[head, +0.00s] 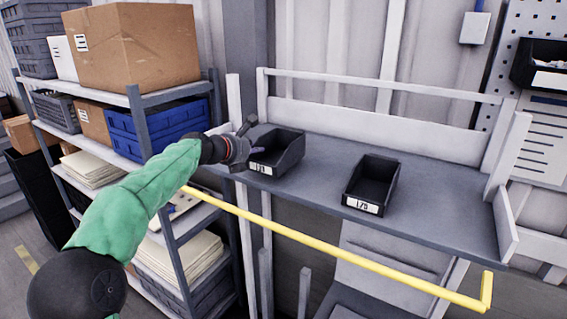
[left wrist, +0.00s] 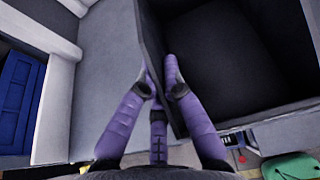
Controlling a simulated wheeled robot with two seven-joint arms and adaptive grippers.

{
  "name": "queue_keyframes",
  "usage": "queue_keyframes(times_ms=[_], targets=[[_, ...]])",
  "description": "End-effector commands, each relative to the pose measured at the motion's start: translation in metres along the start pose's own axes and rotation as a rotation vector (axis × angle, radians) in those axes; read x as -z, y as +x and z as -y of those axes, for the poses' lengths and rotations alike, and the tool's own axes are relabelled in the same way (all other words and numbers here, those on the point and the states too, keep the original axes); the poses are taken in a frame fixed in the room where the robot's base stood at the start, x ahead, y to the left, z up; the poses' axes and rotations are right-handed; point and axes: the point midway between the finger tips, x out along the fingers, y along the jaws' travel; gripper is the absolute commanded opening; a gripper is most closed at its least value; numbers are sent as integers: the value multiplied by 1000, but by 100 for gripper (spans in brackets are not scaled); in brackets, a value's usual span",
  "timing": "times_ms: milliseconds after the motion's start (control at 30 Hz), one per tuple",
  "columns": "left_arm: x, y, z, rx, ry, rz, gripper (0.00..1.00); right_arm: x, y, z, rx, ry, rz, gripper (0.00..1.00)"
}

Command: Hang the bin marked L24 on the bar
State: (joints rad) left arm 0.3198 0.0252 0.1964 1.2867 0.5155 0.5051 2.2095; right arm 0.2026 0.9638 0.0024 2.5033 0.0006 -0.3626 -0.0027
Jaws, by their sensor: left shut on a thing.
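My left gripper (head: 236,152) reaches in at the left end of the grey shelf and is shut on the left wall of a black bin (head: 285,156). In the left wrist view its purple fingers (left wrist: 160,85) lie on both sides of the wall of the black bin (left wrist: 235,50). This bin has a white label on its front, too small to read surely. A second black bin (head: 377,180) with a white label, also unclear, stands apart to the right. The yellow bar (head: 330,254) runs along the front of the shelf, below its edge. My right gripper is out of view.
The grey shelf (head: 430,180) is bare between and right of the bins, with a raised rail (head: 380,123) behind. A rack at left holds a cardboard box (head: 135,45) and a blue crate (head: 155,125). Another black bin (head: 540,65) is on the perforated panel at right.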

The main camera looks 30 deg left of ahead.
Motion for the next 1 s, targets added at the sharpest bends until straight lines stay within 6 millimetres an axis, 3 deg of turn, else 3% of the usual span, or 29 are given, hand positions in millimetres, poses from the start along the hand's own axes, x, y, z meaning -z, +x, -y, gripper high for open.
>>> queue_keyframes(times_ms=[1000], targets=[[32,-82,0,-1,1,1,0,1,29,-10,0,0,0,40]])
